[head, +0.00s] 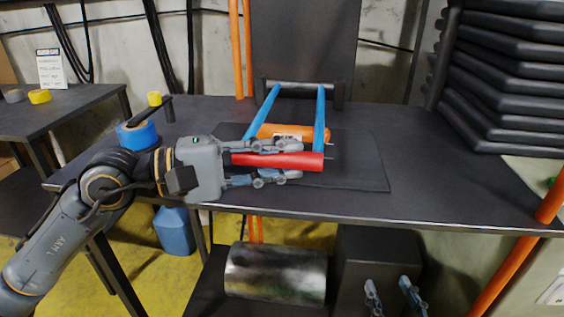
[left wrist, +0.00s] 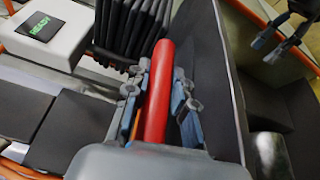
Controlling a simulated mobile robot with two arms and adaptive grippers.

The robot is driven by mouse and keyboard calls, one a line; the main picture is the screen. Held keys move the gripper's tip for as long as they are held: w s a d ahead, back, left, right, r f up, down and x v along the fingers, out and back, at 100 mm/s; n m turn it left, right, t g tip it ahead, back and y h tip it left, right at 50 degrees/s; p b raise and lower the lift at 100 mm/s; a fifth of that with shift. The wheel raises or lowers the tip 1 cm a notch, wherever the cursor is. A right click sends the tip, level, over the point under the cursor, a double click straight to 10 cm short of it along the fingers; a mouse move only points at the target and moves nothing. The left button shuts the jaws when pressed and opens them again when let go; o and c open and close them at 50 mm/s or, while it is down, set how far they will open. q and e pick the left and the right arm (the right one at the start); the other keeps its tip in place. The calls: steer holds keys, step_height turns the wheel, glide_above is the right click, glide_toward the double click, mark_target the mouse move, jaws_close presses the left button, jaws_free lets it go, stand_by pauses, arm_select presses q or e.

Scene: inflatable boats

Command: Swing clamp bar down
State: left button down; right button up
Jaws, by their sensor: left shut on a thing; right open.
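The clamp bar has two blue side arms (head: 320,112) hinged at the back, in front of an upright dark panel. A red grip (head: 310,162) runs across its front end. My left gripper (head: 298,161) is shut on the red grip, one finger on each side. The red grip also shows in the left wrist view (left wrist: 159,85), lengthwise between the fingers. The bar leans low toward the table front, its grip in front of an orange roll (head: 282,132) with a pale label. My right gripper (head: 393,294) is open and empty, low before the table.
The clamp stands on a dark table (head: 395,135) with a black mat (head: 365,170). Stacked black folds (head: 505,80) stand at right. A blue tape roll (head: 137,134) is at left. A metal cylinder (head: 275,272) lies below.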

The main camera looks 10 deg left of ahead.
arm_select(q)
step_height(320, 180, down, 2)
steer(key=shift+s+d+f, duration=0.1)
steer(key=shift+d, duration=0.05)
steer(key=c, duration=1.1)
jaws_free()
steer(key=shift+a, duration=0.2)
steer(key=v, duration=0.6)
steer(key=shift+s+a+r, duration=0.15)
steer(key=shift+s+a, duration=0.05)
steer(key=shift+a, duration=0.2)
steer(key=shift+s+a+r, duration=0.2)
steer(key=shift+a, duration=0.25)
steer(key=shift+r, duration=0.1)
